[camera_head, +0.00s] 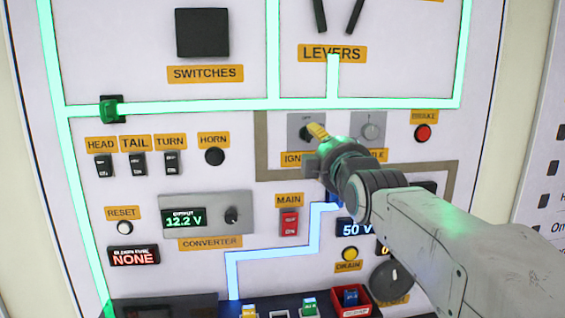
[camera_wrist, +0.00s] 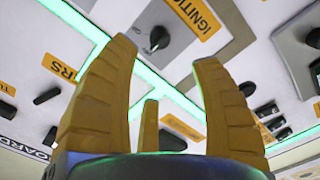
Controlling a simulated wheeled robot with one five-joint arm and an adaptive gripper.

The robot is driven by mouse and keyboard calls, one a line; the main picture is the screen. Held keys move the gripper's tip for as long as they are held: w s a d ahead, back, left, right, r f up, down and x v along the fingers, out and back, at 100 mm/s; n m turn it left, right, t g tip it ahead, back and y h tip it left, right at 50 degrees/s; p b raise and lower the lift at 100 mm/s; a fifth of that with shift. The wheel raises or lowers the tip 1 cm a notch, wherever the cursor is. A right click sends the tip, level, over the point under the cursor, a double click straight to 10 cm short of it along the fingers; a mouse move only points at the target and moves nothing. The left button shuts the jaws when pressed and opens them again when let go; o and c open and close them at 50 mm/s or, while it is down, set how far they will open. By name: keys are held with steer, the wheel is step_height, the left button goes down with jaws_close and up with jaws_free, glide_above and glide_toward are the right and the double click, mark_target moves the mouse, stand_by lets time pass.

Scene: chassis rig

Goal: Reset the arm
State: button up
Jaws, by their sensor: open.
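My gripper (camera_head: 317,131) is in front of the ignition switch at the panel's middle right, and my arm reaches in from the lower right. In the wrist view its yellow fingers (camera_wrist: 166,52) are spread apart with nothing between them. The ignition knob (camera_wrist: 158,38), a dark knob on a grey plate, shows beyond the gap between the fingertips. In the head view the ignition plate (camera_head: 294,121) is partly covered by the gripper. I cannot tell the exact gap between fingers and panel.
The horn button (camera_head: 214,157) and red main switch (camera_head: 289,223) lie left of my arm. Levers (camera_head: 354,14) stick out above.

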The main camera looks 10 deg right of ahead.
steer(key=s+f+m+g, duration=0.4)
steer(key=f+m+g, duration=0.1)
steer(key=f, duration=0.7)
steer(key=s+f+m+g, duration=0.4)
steer(key=s+f+g, duration=0.1)
steer(key=f, duration=0.6)
steer(key=s+f+m+g+p, duration=0.1)
steer(key=s+f, duration=0.3)
steer(key=s, duration=0.8)
steer(key=s+f+m+g+p, duration=0.1)
steer(key=s+f+g, duration=0.2)
steer(key=s, duration=0.8)
steer(key=shift+s+f+m+g, duration=0.3)
steer(key=shift+s+f, duration=0.05)
steer(key=shift+f, duration=0.6)
steer(key=shift+a, duration=0.1)
